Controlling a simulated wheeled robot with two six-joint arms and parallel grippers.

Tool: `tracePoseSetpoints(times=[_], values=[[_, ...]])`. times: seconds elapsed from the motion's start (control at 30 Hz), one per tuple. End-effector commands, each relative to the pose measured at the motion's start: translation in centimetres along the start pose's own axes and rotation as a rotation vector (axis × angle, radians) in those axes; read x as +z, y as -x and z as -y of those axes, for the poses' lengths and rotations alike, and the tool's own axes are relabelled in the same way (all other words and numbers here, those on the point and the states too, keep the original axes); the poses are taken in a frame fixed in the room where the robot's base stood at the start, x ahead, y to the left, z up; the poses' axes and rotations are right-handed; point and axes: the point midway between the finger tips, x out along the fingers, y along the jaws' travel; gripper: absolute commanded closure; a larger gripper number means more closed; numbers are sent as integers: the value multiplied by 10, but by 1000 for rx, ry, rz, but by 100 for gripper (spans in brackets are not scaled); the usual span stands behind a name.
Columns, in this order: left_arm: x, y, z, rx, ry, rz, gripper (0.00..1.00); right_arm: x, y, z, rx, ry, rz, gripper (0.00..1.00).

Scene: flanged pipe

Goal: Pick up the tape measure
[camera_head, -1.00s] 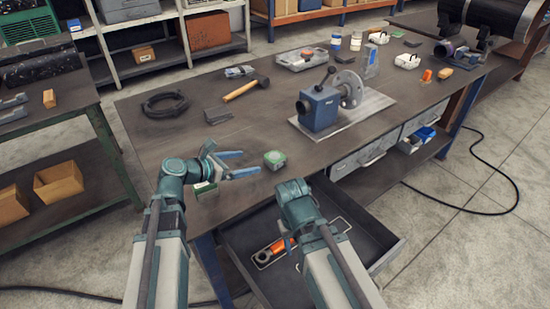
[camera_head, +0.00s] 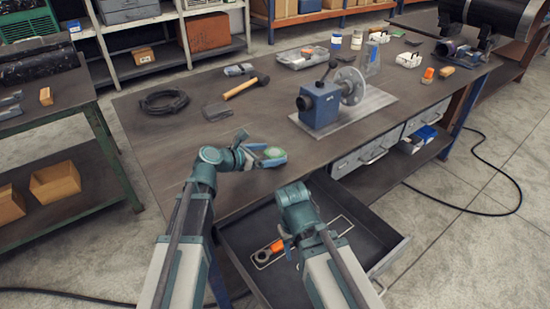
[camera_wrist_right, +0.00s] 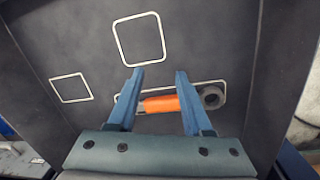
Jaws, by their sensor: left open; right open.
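The tape measure (camera_head: 273,152), a small green and grey block, sits on the workbench near its front edge. My left gripper (camera_head: 271,155) is open, low over the bench, with its blue fingers at the tape measure, which appears between them. Fingers partly cover it, and I cannot tell whether they touch it. My right gripper (camera_wrist_right: 160,75) is open and empty over the open drawer, with an orange-handled tool (camera_wrist_right: 160,104) beyond its fingers. In the head view my right arm hides its fingers.
A blue vise-like block with a flanged pipe (camera_head: 322,104) stands right of the tape measure. A hammer (camera_head: 246,87), a black cable coil (camera_head: 164,101) and a dark flat box (camera_head: 217,111) lie behind. The open drawer (camera_head: 375,243) juts out below the bench front.

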Motion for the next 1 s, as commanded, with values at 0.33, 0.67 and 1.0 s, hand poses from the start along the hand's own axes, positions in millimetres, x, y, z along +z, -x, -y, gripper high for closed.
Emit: tracePoseSetpoints(times=[0.33, 0.67, 1.0], values=[[2, -30, 1, 1, 1, 1, 0, -1, -10, 1, 0, 0, 0, 50], [2, -30, 1, 0, 1, 1, 43, -1, -10, 1, 0, 0, 0, 50], [2, -30, 1, 0, 1, 1, 93, -1, -10, 1, 0, 0, 0, 50]])
